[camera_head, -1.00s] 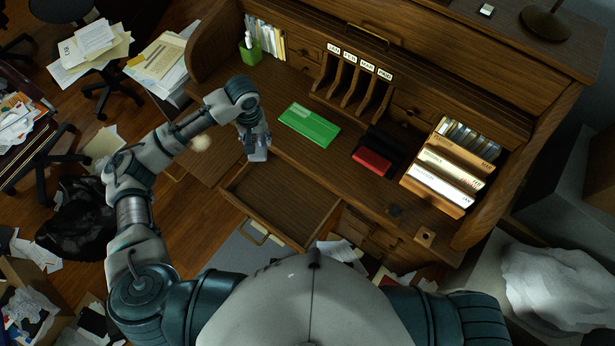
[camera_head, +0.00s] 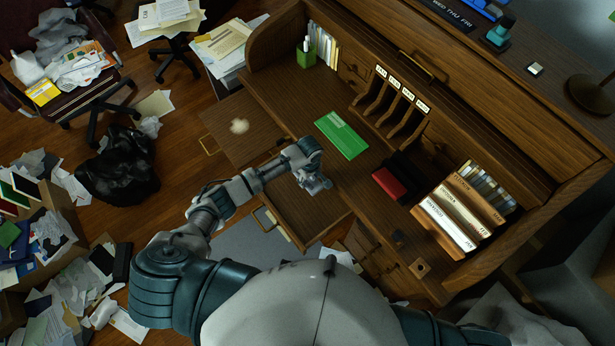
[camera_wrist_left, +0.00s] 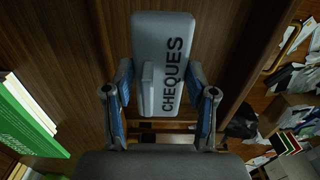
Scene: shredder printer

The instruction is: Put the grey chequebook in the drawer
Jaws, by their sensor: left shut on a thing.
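The grey chequebook (camera_wrist_left: 163,50), lettered CHEQUES, is between the fingers of my left gripper (camera_wrist_left: 162,110) in the left wrist view. The gripper is shut on it. In the head view my left gripper (camera_head: 318,186) is by the desk's front edge, above the back part of an open drawer (camera_head: 318,218). There the chequebook is hard to tell from the grey gripper. The drawer's visible floor looks bare; my arm hides part of it. My right gripper is not in view.
A green chequebook-like item (camera_head: 341,135) and a red one (camera_head: 388,184) lie on the desk (camera_head: 290,95). Labelled slots (camera_head: 395,105) and binders (camera_head: 455,212) stand behind and to the right. Another pulled-out panel (camera_head: 245,125) is at left. Papers litter the floor.

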